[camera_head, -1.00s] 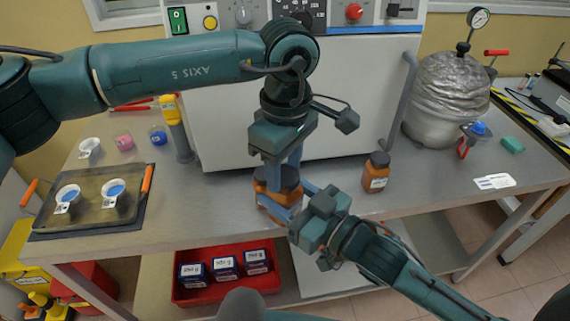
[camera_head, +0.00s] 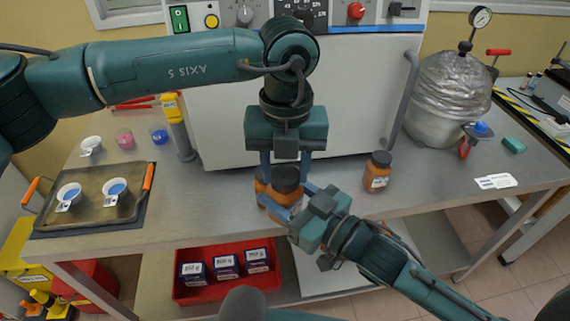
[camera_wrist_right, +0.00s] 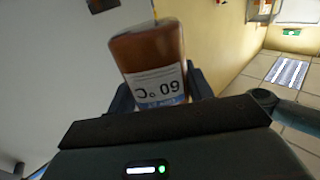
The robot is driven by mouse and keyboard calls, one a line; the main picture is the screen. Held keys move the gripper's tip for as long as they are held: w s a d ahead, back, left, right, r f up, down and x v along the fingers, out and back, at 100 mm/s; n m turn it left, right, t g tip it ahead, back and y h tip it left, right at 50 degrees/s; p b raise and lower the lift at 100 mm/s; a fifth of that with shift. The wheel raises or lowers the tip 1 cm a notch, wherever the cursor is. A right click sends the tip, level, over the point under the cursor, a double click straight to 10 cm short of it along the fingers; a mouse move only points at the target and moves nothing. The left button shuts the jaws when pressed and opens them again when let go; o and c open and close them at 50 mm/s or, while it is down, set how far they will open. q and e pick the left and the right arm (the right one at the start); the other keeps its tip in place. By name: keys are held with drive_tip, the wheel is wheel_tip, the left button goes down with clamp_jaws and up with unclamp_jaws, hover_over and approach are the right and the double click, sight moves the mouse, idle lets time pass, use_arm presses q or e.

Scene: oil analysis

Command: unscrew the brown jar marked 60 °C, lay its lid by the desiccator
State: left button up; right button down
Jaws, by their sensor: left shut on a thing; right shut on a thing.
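The brown jar marked 60 °C (camera_head: 283,198) is upright near the bench's front edge, with a dark lid (camera_head: 286,177). Its label shows upside down in the right wrist view (camera_wrist_right: 158,88). My right gripper (camera_head: 291,203) is shut around the jar's body from the front right. My left gripper (camera_head: 286,170) points straight down from above and is shut on the lid. The lid is still on the jar; I cannot tell how loose it is. The foil-wrapped vessel with a gauge (camera_head: 446,92), seemingly the desiccator, stands at the back right.
A white oven (camera_head: 350,95) closes off the back. A tray with dishes (camera_head: 90,212) lies left.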

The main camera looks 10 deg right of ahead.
use_arm(q)
drive_tip(key=n, duration=0.6)
drive_tip(key=shift+n, duration=0.4)
drive_tip(key=n, duration=0.4)
drive_tip(key=shift+r, duration=0.25)
drive_tip(key=shift+r, duration=0.9)
